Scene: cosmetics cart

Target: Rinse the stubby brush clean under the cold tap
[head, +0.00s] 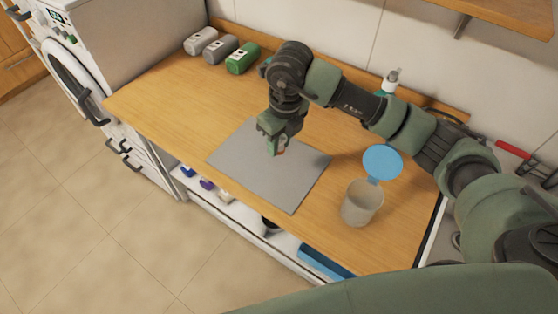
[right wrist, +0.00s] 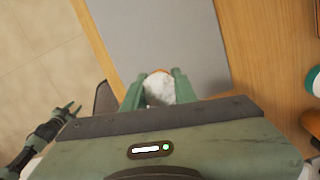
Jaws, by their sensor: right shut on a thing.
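My right gripper (head: 277,146) is low over the grey mat (head: 235,160) on the wooden counter. It is shut on a pale thing with an orange edge, which also shows between the fingers in the right wrist view (right wrist: 159,88). The fingers hide most of it, so I cannot tell for sure that it is the stubby brush. My left gripper (right wrist: 68,109) shows small at the left of the right wrist view, with its fingers apart and nothing between them. I see no tap; my right arm covers part of the right side.
Two grey cases and a green case (head: 243,58) stand at the back left. A pump bottle (head: 390,80) is behind my arm. A red-handled item (head: 513,150) lies far right.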

